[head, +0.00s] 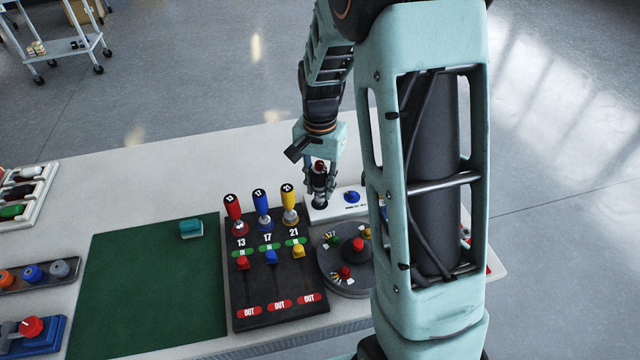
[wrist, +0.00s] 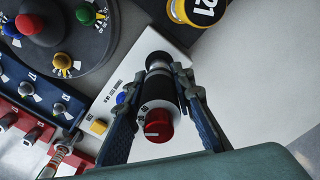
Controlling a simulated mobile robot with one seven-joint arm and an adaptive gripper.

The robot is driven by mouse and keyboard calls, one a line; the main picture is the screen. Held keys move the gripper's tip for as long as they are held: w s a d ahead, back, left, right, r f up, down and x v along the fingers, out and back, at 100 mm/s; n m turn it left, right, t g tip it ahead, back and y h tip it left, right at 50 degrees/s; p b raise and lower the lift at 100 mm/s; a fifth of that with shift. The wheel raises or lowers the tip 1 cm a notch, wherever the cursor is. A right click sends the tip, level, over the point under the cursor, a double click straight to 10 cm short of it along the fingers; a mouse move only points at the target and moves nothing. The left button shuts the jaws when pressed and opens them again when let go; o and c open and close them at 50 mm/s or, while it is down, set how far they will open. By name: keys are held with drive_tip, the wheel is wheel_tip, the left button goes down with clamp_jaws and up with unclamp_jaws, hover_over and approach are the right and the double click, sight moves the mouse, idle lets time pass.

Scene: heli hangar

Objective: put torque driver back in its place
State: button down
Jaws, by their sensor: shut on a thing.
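My gripper (head: 320,190) is shut on a black, upright tool with a red cap (wrist: 158,125), which looks like the torque driver. The fingers press on it from both sides in the wrist view (wrist: 160,95). It stands over the left end of a white block (head: 352,203) with a blue knob. I cannot tell whether its lower end sits in the block or just above it. Left of it, a black rack (head: 262,285) marked 13, 17 and 21 holds red (head: 233,212), blue (head: 261,205) and yellow (head: 288,205) drivers upright.
A round dark dial stand (head: 335,282) with coloured knobs is close in front of the white block. A green mat (head: 140,290) with a small teal block (head: 191,228) lies left of the rack. The table behind the rack is clear. A cart (head: 60,46) stands far back left.

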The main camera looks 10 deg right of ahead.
sight(320, 162)
drive_tip(key=shift+f+b, duration=0.4)
drive_tip(key=shift+f, duration=0.2)
idle(0.4)
drive_tip(key=c, duration=1.6)
unclamp_jaws()
drive_tip(key=shift+r+p, duration=2.9)
drive_tip(key=shift+r, duration=0.9)
drive_tip(key=shift+r, duration=0.1)
